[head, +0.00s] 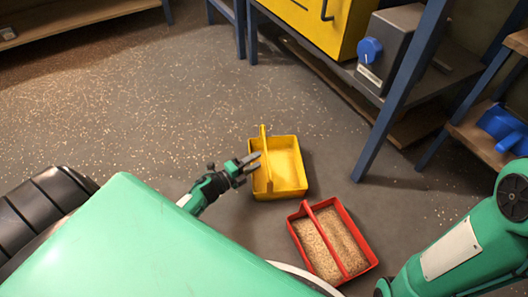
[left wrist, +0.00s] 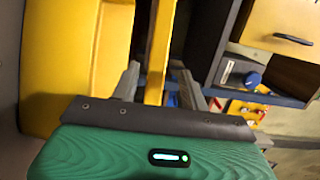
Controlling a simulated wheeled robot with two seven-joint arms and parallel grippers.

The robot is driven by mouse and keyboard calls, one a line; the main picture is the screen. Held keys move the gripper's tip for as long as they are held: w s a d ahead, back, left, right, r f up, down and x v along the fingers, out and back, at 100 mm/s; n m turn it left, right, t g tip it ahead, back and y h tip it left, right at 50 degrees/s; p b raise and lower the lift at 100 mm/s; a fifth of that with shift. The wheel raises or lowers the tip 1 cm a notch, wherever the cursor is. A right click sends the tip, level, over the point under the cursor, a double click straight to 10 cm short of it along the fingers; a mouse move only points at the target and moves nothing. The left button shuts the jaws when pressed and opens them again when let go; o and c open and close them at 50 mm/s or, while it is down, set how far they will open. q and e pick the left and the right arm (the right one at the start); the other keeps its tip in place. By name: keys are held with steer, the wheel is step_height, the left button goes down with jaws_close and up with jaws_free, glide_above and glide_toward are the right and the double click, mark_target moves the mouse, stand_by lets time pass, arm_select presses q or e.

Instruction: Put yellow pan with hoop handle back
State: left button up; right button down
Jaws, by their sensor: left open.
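The yellow pan (head: 290,172) sits on the floor, empty, with its hoop handle (head: 264,145) standing up along its left part. My left gripper (head: 250,166) is at the handle with its fingers spread. In the left wrist view, the yellow handle bar (left wrist: 158,50) runs between the two open fingers of my left gripper (left wrist: 160,85), with a gap on either side. The yellow pan body (left wrist: 75,60) fills the left of that view. My right arm shows at the lower right of the head view, but its gripper is out of frame.
A red pan (head: 362,252) with a red handle, full of grain, stands on the floor just in front of the yellow pan. A blue-legged bench (head: 385,120) with a yellow cabinet (head: 325,25) and a grey box with blue knob (head: 370,50) stands behind. Grain-specked floor at left is clear.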

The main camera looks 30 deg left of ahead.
arm_select(q)
steer(key=p+v, duration=0.1)
steer(key=v, duration=0.5)
steer(key=shift+p, duration=0.3)
steer(key=shift+d+r, duration=0.1)
